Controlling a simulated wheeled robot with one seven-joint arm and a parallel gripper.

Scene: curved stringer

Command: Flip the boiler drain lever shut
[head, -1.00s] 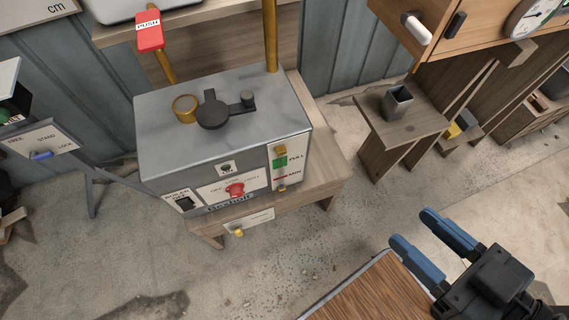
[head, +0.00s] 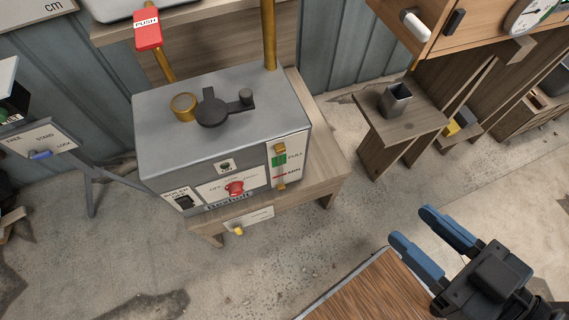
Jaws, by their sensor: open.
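The boiler (head: 215,120) is a grey metal box on a wooden stand, at left of centre. On top is a dark round cap with a short arm (head: 212,108), beside a brass ring. Below its front, a small white plate (head: 255,218) carries a yellow knob or lever end (head: 238,230). The plate's writing is too small to read, so I cannot tell for sure that this is the drain lever or how it is set. My gripper (head: 425,230), with blue fingers, is open and empty at the lower right, well apart from the boiler.
The boiler front has a red knob (head: 235,188), a black switch (head: 184,202) and a brass sight gauge (head: 280,165). A red PUSH handle (head: 148,30) stands behind. A wood-topped surface (head: 370,290) lies left of my gripper. Concrete floor is clear between gripper and boiler.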

